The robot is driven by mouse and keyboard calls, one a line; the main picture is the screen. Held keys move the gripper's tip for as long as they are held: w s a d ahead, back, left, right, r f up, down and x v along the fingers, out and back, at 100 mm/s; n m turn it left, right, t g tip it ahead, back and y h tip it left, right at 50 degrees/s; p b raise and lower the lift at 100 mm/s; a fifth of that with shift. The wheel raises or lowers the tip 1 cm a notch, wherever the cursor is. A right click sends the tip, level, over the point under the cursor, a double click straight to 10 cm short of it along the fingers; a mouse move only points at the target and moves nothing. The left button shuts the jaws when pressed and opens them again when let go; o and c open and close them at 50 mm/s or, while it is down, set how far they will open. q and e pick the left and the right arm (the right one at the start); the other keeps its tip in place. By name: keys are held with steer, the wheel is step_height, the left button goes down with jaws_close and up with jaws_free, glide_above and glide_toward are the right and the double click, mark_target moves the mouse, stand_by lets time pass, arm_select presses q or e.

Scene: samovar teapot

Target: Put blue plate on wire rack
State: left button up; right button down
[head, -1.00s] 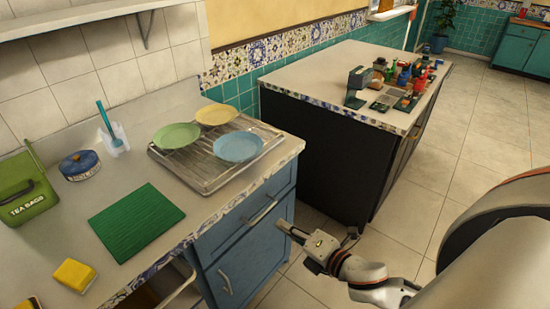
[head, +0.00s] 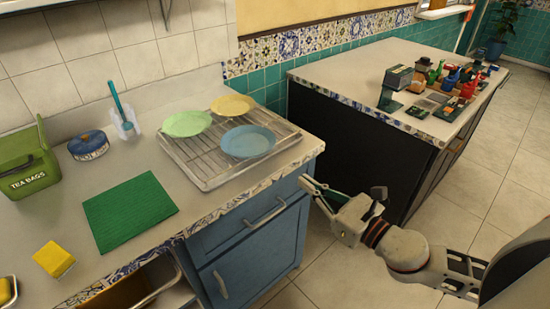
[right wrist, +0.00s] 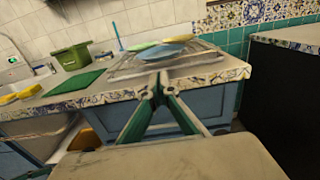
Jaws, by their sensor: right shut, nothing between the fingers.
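The blue plate (head: 247,141) lies on the right front part of the wire rack (head: 205,163) on the counter. A green plate (head: 187,123) and a yellow plate (head: 233,105) lie on the same rack behind it. My right gripper (head: 304,182) is shut and empty, in front of the counter edge and to the right of the rack. In the right wrist view the blue plate (right wrist: 178,53) and the rack (right wrist: 125,68) show beyond the closed fingertips (right wrist: 159,78), apart from them. My left gripper is not in view.
A dark island (head: 335,139) with small items stands to the right. Floor between them is clear.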

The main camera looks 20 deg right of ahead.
mark_target(263, 153)
steer(key=p+x, duration=0.1)
steer(key=x, duration=1.1)
steer(key=shift+w+f, duration=0.1)
steer(key=shift+w, duration=0.2)
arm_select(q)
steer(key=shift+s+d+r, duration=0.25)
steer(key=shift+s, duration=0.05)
arm_select(e)
steer(key=shift+a, duration=0.1)
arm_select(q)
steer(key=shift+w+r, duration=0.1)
arm_select(e)
steer(key=shift+w, duration=0.1)
steer(key=p+x, duration=0.1)
steer(key=x, duration=0.2)
steer(key=shift+r+p, duration=0.25)
steer(key=shift+p, duration=0.1)
steer(key=shift+w+a+f, duration=0.1)
steer(key=shift+w+a, duration=0.05)
steer(key=shift+w, duration=0.2)
steer(key=shift+w+f, duration=0.1)
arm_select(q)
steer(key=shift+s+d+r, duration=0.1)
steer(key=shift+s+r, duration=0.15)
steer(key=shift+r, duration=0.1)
arm_select(e)
steer(key=shift+f, duration=0.1)
